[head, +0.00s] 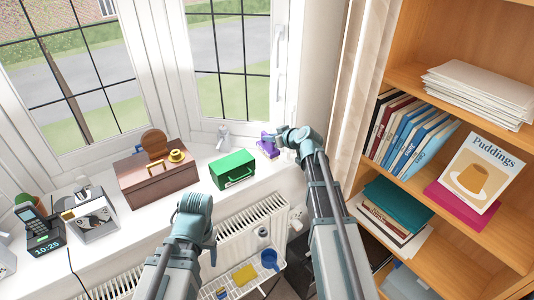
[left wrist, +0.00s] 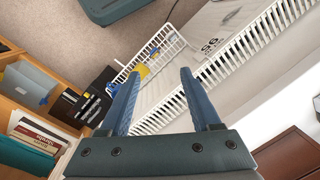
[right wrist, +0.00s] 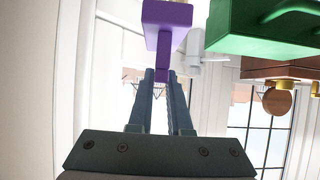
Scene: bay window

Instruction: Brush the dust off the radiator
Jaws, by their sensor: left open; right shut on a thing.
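A purple brush (head: 267,147) is held over the right end of the white windowsill. Its handle and block show in the right wrist view (right wrist: 166,28). My right gripper (right wrist: 161,78) is shut on its handle. The white radiator (head: 262,216) is below the sill, lower than the brush and to its left in the head view. Its slats cross the left wrist view (left wrist: 248,45). I cannot make out dust on it. My left gripper (left wrist: 160,75) is open and empty, pointing down near the radiator. In the head view its fingers are mostly hidden.
A wire rack (head: 238,292) with a yellow cloth (head: 245,274) and a blue item hangs at the radiator. A bookcase (head: 440,105) stands at right.

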